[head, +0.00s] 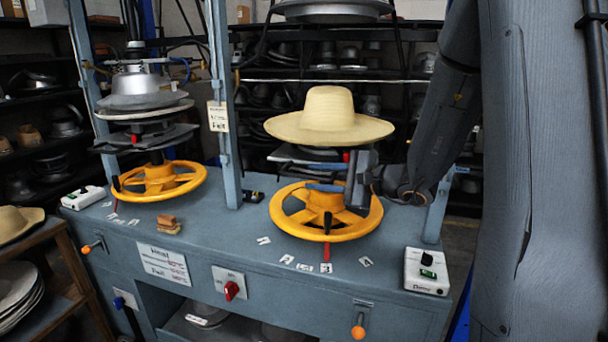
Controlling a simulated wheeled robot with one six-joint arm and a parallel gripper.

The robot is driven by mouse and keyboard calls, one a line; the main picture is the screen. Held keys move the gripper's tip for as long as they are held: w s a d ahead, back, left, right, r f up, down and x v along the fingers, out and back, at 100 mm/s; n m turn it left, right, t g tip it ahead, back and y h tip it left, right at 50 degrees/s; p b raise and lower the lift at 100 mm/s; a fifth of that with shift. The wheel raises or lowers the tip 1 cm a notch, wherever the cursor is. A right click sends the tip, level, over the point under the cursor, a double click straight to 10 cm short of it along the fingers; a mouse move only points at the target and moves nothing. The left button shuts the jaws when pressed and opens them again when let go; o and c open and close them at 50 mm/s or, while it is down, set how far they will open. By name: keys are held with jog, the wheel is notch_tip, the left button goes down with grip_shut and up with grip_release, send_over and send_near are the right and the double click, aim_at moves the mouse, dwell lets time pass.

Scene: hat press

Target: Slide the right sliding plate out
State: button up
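The right sliding plate (290,154) is a dark grey plate under the straw hat (331,115) on the right press. The hat hides much of its top, and my gripper hides part of its right side. A small red part (346,157) shows at the plate's front edge, just above my gripper's upper finger. My gripper (312,177) reaches in from the right, between the hat and the right yellow handwheel (326,228). Its two bluish fingers point left and stand apart, one above the other. Nothing shows between them. I cannot tell whether they touch the plate.
The left press has its own sliding plate (148,137) and yellow handwheel (160,181). A blue-grey post (224,120) stands between the presses. A white control box (426,271) sits at the bench's right front. A wooden shelf (62,262) with hats stands at the left.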

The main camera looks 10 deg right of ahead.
aim_at(309, 177)
jog(key=shift+p+x, duration=0.65)
jog(key=shift+x, duration=1.7)
grip_shut()
